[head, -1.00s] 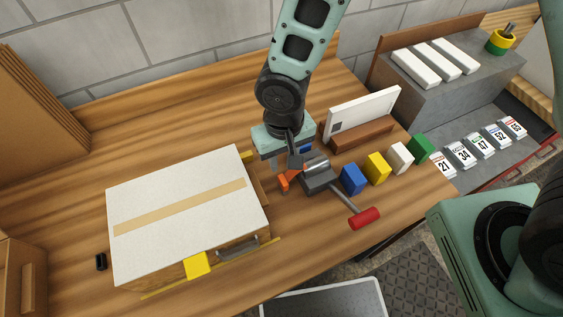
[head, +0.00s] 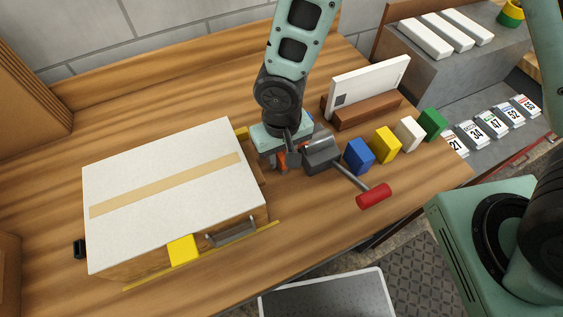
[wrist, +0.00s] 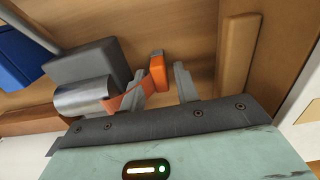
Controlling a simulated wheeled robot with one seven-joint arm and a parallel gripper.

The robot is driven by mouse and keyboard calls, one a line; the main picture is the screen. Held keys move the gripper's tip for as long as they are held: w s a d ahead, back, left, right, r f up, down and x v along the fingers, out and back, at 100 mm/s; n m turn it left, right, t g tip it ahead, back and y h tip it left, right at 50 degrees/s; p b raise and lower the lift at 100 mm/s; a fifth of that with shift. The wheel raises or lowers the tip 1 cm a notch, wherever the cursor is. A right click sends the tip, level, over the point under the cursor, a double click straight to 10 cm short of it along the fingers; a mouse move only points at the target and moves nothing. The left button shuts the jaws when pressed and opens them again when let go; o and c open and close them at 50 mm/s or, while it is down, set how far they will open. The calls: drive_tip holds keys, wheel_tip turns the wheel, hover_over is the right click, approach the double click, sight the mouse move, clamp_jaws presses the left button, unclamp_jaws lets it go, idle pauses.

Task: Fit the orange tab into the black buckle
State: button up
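The orange tab (wrist: 157,72) is a small bright block in the wrist view, with an orange strap (wrist: 128,98) running beside it to the left. In the head view the orange tab (head: 281,160) shows partly under my gripper (head: 283,163). In the wrist view my gripper (wrist: 163,84) is open, with its two grey fingers apart and the tab between them. A small black piece (head: 79,249), which looks like the buckle, is at the left end of the white-topped box.
The white-topped box (head: 130,215) fills the left of the table. A mallet with a grey head (head: 322,152) and red grip lies right beside my gripper. Blue (head: 359,156), yellow, white and green blocks stand to the right. A white panel (head: 370,88) stands behind them.

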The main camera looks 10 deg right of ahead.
sight(282, 157)
clamp_jaws()
drive_tip(key=shift+r, duration=0.25)
drive_tip(key=shift+r+p, duration=0.6)
drive_tip(key=shift+p, duration=0.05)
drive_tip(key=shift+r+p, duration=0.6)
drive_tip(key=shift+r, duration=0.2)
drive_tip(key=shift+r+p, duration=1.65)
drive_tip(key=shift+r, duration=0.55)
